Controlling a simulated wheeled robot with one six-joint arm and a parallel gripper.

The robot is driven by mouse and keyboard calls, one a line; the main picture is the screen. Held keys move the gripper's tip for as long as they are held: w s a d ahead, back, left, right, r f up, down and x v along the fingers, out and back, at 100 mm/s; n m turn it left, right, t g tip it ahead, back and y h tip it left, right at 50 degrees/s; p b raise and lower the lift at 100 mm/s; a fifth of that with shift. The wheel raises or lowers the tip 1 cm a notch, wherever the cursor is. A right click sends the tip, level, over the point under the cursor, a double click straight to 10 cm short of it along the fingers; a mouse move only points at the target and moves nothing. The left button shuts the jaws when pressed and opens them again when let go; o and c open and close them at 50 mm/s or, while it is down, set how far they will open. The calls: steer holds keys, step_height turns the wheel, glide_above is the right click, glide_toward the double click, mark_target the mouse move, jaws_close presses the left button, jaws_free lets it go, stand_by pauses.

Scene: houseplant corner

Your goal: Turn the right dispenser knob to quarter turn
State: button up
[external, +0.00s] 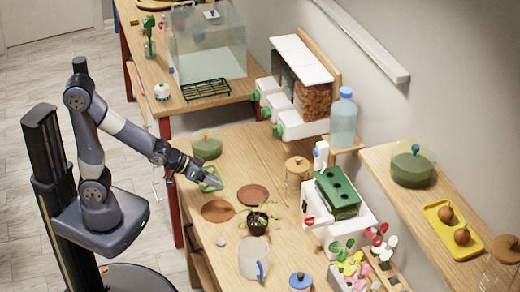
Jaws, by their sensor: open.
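The dispenser (300,60) stands against the wall at the back, with white chutes and a clear bin of brown pellets. Three green knobs sit on its front: a left knob (256,95), a middle knob (266,113) and a right knob (278,130). The knobs' exact angles are too small to read. My gripper (217,185) is open over the left part of the wooden table, well in front of and below the right knob in the picture, and apart from it. A small green item (211,177) shows beside the fingers; whether they touch it is unclear.
Two brown saucers (253,194), a potted seedling (258,222) and a clear jug (253,258) are nearby.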

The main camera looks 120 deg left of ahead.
steer(key=w+a+r+n+t+y, duration=0.25)
steer(key=a+n, duration=0.25)
steer(key=a, duration=0.7)
steer(key=n+t+y, duration=0.2)
steer(key=n+y, duration=0.2)
glide_toward(277, 131)
steer(key=a+p+x, duration=0.1)
steer(key=p+x, duration=0.2)
steer(key=x, duration=0.4)
steer(key=shift+a+f, duration=0.2)
steer(key=shift+f, duration=0.2)
steer(key=shift+s+h, duration=0.15)
steer(key=shift+h, duration=0.1)
steer(key=shift+c, duration=0.4)
steer(key=shift+m, duration=0.3)
steer(key=c, duration=0.9)
